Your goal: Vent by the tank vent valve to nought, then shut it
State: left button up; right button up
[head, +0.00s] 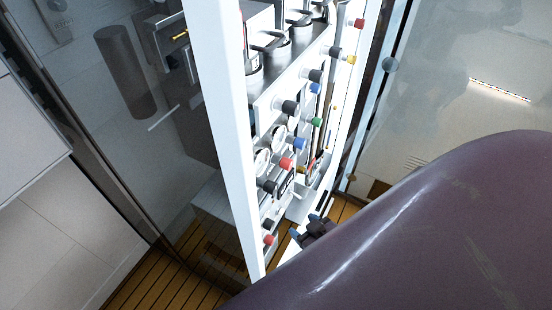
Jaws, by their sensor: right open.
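The fill panel (261,116) stands steeply angled in the middle of the head view, behind a white frame post. It carries several knobs: black, blue, green, yellow and red. Which one is the tank vent valve I cannot tell, as no label is readable. Round white gauges (262,160) sit among the knobs, seen edge-on, their readings not legible. My right gripper (306,226), dark with blue tips, is open near the panel's lower right. It appears apart from the knobs, with nothing seen between its fingers. My left gripper is not in view.
A white post (222,110) runs along the panel's left edge. Glass panes stand on both sides. Slatted wooden floor (140,277) lies below. Steel cylinders' tops (275,47) show at the upper panel. My large purple arm link covers the lower right.

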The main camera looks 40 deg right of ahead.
aim_at(285, 164)
jog(key=z, duration=1.2)
jog(key=l+u, duration=0.25)
jog(key=i, duration=0.05)
